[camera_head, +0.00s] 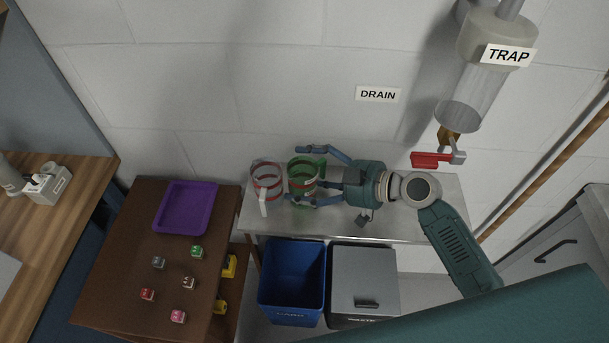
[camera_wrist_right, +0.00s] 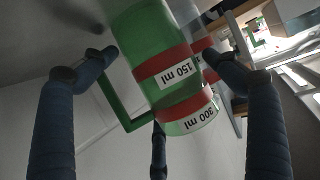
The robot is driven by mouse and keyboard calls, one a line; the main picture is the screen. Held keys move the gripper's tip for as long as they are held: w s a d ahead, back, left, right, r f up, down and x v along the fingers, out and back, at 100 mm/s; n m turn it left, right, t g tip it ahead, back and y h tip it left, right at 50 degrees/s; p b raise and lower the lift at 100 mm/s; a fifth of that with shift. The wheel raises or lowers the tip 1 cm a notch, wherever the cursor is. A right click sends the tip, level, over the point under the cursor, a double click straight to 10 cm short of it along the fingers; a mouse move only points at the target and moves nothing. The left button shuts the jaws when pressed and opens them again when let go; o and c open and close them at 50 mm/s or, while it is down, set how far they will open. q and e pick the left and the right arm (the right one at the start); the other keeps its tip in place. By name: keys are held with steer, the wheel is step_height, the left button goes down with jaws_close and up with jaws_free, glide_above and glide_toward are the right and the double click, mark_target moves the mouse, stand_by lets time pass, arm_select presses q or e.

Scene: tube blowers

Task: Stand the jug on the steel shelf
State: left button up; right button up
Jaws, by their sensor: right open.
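A green see-through jug (camera_head: 302,180) with red bands stands on the steel shelf (camera_head: 400,224). In the right wrist view the green jug (camera_wrist_right: 150,55) shows its handle and the labels 150 ml and one that seems to read 300 ml. A clear jug (camera_head: 266,182) with red bands and a pale handle stands just left of it, on the same shelf. My right gripper (camera_head: 305,174) is open, with its fingers reaching along both sides of the green jug. I cannot tell whether they touch it. My left gripper is not in view.
Below the shelf are a blue bin (camera_head: 292,285) and a grey lidded bin (camera_head: 363,282). A brown cabinet (camera_head: 120,265) at left holds a purple tray (camera_head: 186,208) and several small cubes. A trap cylinder (camera_head: 472,95) with a red-handled valve (camera_head: 430,160) hangs above the shelf's right part.

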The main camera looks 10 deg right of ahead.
steer(key=b+v, duration=0.3)
steer(key=v, duration=0.8)
steer(key=shift+s+d+r, duration=0.2)
